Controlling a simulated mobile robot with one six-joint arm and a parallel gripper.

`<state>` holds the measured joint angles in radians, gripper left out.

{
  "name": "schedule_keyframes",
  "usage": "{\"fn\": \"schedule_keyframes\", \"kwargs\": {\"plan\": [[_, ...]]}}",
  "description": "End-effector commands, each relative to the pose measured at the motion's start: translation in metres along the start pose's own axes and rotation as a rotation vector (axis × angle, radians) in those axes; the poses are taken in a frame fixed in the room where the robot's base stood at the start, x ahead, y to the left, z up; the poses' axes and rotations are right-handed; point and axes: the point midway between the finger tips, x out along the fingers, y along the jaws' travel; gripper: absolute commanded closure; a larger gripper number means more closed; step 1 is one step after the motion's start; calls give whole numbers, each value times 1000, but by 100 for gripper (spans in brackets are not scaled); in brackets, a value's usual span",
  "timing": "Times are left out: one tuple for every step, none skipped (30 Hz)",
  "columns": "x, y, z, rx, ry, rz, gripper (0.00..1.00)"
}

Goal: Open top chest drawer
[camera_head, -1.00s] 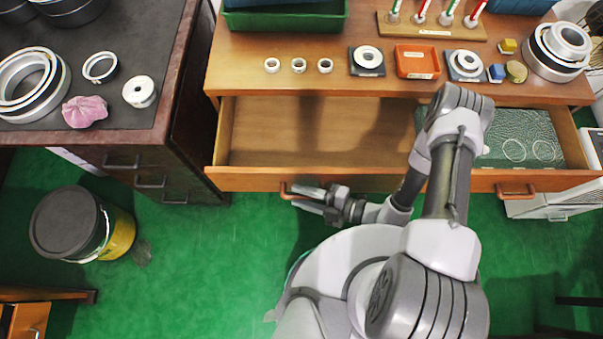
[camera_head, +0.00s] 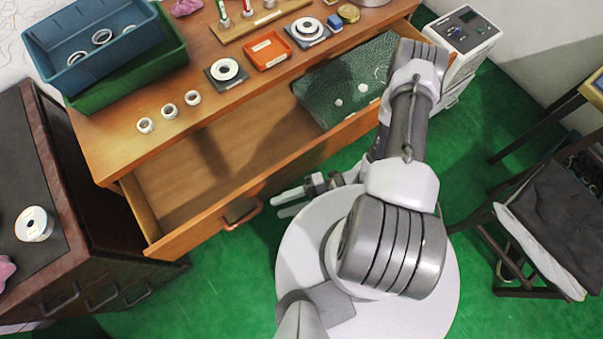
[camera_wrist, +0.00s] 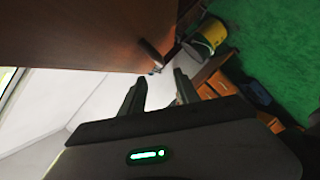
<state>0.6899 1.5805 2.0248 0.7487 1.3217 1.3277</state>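The top drawer (camera_head: 185,200) of the wooden chest (camera_head: 100,140) stands pulled out. Its left part is bare wood and a dark green mat (camera_head: 350,75) with small pale items lies in its right part. The copper-coloured left handle (camera_head: 243,216) is on the drawer front. My gripper (camera_head: 288,202) is beside the handle, to its right, apart from it. Its two fingers are spread with nothing between them. In the wrist view the open fingers (camera_wrist: 160,95) point towards a handle (camera_wrist: 150,52) on the brown drawer front (camera_wrist: 90,30), with a gap between.
On the chest top are stacked bins (camera_head: 95,40), several bearing rings, an orange tray (camera_head: 266,50) and a marker rack (camera_head: 260,20). A dark cabinet (camera_head: 90,240) stands left, a chair (camera_head: 555,215) right. Green floor (camera_head: 215,290) is free in front of the cabinet.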

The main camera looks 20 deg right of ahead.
Motion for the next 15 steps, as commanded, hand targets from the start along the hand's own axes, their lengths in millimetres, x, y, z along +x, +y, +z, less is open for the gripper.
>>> {"fn": "schedule_keyframes", "kwargs": {"plan": [[-14,3,0,-3,-6,2,62],[-21,2,0,-2,-5,2,62],[-30,2,0,-1,-5,1,62],[-35,2,0,-3,-4,1,62],[-40,2,1,-2,-3,1,62],[-45,1,0,-2,-3,1,62],[-48,1,0,-1,-1,0,62],[-50,0,0,-1,0,0,62],[-52,0,0,0,-1,0,62],[-53,0,0,0,0,0,62],[-53,0,0,0,0,0,62],[-53,0,0,0,1,0,62],[-53,0,0,0,1,0,62],[-53,0,0,0,1,0,62],[-53,0,0,0,1,0,62]]}}
